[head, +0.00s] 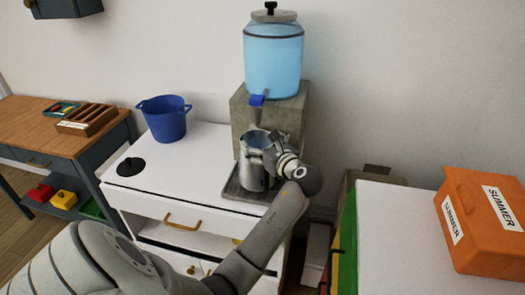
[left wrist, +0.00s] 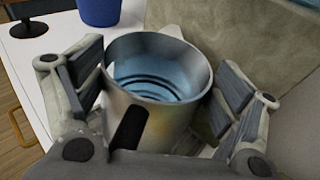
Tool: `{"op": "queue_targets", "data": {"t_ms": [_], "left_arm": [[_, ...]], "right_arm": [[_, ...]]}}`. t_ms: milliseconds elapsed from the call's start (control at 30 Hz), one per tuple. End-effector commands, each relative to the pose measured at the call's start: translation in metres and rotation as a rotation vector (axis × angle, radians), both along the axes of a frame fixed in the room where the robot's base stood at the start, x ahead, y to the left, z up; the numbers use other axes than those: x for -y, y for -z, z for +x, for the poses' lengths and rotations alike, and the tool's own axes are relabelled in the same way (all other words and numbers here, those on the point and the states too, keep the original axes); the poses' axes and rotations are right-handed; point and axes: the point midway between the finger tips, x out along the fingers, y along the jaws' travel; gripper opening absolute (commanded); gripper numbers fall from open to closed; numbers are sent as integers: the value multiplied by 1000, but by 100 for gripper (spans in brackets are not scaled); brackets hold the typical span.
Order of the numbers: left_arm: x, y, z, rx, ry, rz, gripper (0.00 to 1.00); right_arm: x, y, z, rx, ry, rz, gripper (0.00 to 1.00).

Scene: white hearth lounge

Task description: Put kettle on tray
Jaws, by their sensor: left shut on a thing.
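The kettle (head: 254,172) is a grey metal jug, upright over the tray in the head view. In the left wrist view its open mouth (left wrist: 158,60) shows a bluish, ringed inside. The tray (head: 232,190) is dark grey and shallow, on the white cabinet below the water dispenser. The kettle's base is within the tray's outline; I cannot tell whether it touches. My left gripper (head: 278,155) is shut on the kettle from the right side, with its fingers at both sides of it in the left wrist view. My right gripper is not in view.
A blue water dispenser (head: 273,60) stands on a stone block (head: 293,118) close behind the kettle. A blue bucket (head: 165,118) and a black round item (head: 131,167) are on the white cabinet (head: 190,165). An orange box (head: 478,225) lies at the right.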

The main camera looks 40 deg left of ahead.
Motion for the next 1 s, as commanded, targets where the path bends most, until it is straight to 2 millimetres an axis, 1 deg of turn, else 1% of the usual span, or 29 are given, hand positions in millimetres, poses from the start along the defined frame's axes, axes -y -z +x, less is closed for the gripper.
{"op": "queue_targets", "data": {"t_ms": [100,300,333,400,833,933,1000], "left_arm": [[0,-4,0,5,0,4,16],[0,-2,0,2,0,3,16],[0,1,0,-1,0,-1,90],[0,1,0,-1,0,-1,99],[1,-1,0,1,1,0,100],[11,-2,-3,0,2,-2,100],[23,-5,-7,1,3,-2,100]], "right_arm": [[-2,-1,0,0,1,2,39],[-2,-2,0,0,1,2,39],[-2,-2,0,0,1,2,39],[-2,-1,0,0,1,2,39],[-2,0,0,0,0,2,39],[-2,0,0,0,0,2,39],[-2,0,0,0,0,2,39]]}}
